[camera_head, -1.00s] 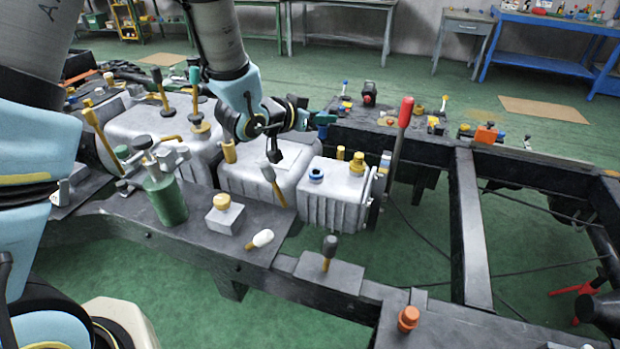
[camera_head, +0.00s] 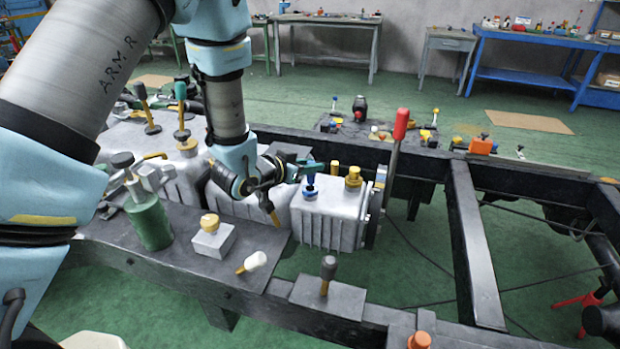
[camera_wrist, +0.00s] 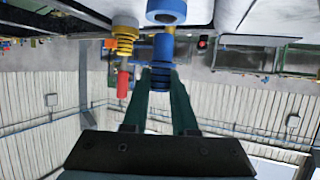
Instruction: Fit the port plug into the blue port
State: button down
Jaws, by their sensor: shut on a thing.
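My gripper (camera_head: 309,168), with green fingers, is shut on the blue port plug (camera_wrist: 162,62). In the wrist view the plug sits between the fingertips, its narrower end towards the blue port (camera_wrist: 166,12). The port is a blue ring on top of the grey ribbed housing (camera_head: 328,226). In the head view the plug (camera_head: 310,180) is upright right above the blue port (camera_head: 310,195), roughly in line with it. I cannot tell whether its tip touches or enters the port.
A yellow fitting (camera_head: 353,177) stands on the same housing to the right of the port. A red-handled lever (camera_head: 401,124) rises beyond it. A black-topped plug (camera_head: 328,268) and a white-headed one (camera_head: 252,262) are on the frame in front. Right of the housing is open frame.

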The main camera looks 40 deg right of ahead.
aim_at(308, 180)
notch_tip(308, 180, down, 4)
jog(key=shift+f+p, duration=0.1)
jog(key=shift+p, duration=0.4)
jog(key=c, duration=0.7)
grip_release()
jog(key=shift+a, duration=0.15)
jog(key=b+v, duration=0.4)
jog(key=v, duration=0.8)
